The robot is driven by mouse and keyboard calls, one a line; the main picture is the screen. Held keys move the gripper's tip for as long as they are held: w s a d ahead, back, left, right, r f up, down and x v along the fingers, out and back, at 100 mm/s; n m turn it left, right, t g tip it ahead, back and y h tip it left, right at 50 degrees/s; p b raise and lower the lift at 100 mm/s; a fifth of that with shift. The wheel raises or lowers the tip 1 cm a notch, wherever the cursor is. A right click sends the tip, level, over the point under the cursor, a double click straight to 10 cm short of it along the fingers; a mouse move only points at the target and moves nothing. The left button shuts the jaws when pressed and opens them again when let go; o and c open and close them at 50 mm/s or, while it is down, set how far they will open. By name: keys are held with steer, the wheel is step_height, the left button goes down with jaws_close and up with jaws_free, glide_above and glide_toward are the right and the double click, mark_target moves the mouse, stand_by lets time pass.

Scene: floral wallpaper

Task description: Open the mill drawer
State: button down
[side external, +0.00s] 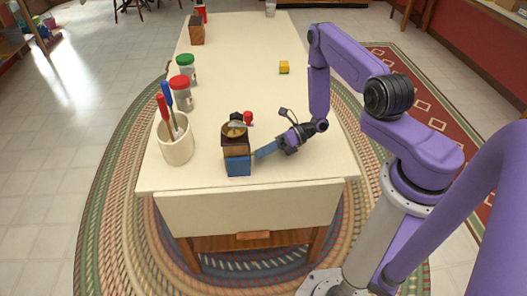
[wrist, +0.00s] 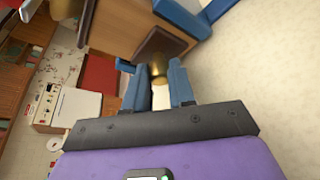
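The mill (side external: 236,141) stands upright near the table's front edge, with a wooden body, a blue base (side external: 238,166) and a red crank knob (side external: 248,118) on top. My gripper (side external: 258,154) is at its right side, with the blue fingers pointing at it. In the wrist view, a wooden mill panel (wrist: 118,32) with blue edging fills the top, and a brass knob (wrist: 158,66) sticks out of it. My gripper (wrist: 160,72) is open there, its two fingers apart on either side of the knob's end. Contact cannot be told. The drawer looks closed, but its edges are unclear.
A cream crock (side external: 175,145) with red and blue-handled tools stands left of the mill. Two jars with red (side external: 181,93) and green (side external: 186,70) lids stand behind it. The table's middle (side external: 235,75) is clear.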

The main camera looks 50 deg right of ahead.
steer(key=shift+s+d, duration=1.65)
steer(key=shift+d, duration=0.05)
steer(key=c, duration=0.9)
jaws_free()
steer(key=shift+c, duration=0.2)
steer(key=v, duration=1.7)
steer(key=shift+d, duration=0.2)
